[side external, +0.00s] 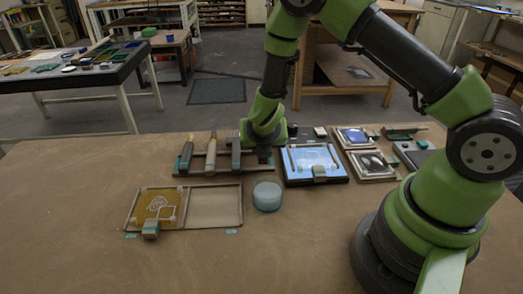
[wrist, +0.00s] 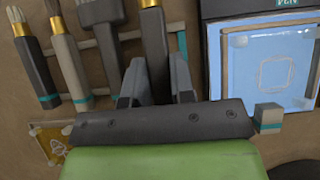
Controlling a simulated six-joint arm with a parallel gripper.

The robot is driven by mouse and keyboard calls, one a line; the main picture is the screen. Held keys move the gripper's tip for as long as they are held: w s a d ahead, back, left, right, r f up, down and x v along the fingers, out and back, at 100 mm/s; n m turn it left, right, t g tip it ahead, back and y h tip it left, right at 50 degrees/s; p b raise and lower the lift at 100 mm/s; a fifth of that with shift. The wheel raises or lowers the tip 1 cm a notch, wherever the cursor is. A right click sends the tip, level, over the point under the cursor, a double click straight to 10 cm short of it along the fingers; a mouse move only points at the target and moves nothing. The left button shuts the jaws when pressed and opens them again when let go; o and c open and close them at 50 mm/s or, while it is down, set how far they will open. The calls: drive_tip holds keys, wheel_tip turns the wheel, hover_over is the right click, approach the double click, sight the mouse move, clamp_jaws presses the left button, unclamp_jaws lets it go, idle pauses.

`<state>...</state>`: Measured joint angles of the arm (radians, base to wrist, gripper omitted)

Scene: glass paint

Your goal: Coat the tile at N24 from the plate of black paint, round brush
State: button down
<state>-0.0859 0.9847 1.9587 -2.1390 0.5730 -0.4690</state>
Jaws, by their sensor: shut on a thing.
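My gripper (wrist: 155,85) is shut on a dark-handled brush (wrist: 155,40) with a pale tip, at the right end of the brush rack. In the side view my gripper (side external: 264,155) is low over the rack. The black paint plate (side external: 372,164) looks like a dark pool in a pale frame, right of the lit blue panel. The lit panel (side external: 296,178) bears a framed, pale outlined square (wrist: 273,73). An amber tile (side external: 170,193) with white line drawing lies in the left half of a wooden frame (side external: 242,205). I cannot read N24 on either.
The rack (side external: 222,172) holds several other brushes, left of my gripper. A blue paint plate (side external: 354,137) lies behind the dark one. A pale cyan round jar (side external: 267,196) stands between the wooden frame and the lit panel. The bench front is clear.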

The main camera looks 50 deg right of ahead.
drive_tip(key=shift+r, duration=1.85)
idle(1.1)
drive_tip(key=shift+w+d+r+m, duration=0.2)
drive_tip(key=shift+d+r+m, duration=0.15)
drive_tip(key=shift+m, duration=0.15)
drive_tip(key=s+d+r+m+g+h, duration=0.25)
drive_tip(key=d+r+m+g, duration=0.35)
drive_tip(key=m, duration=0.6)
drive_tip(key=s+a+r+m+g+y, duration=0.3)
drive_tip(key=s+a+m+g+y, duration=0.2)
drive_tip(key=a+m, duration=0.6)
drive_tip(key=s+m+y, duration=0.1)
drive_tip(key=m+y, duration=0.1)
drive_tip(key=m, duration=0.1)
drive_tip(key=shift+s+r+g, duration=0.15)
drive_tip(key=shift+r+g, duration=0.05)
drive_tip(key=shift+g, duration=0.1)
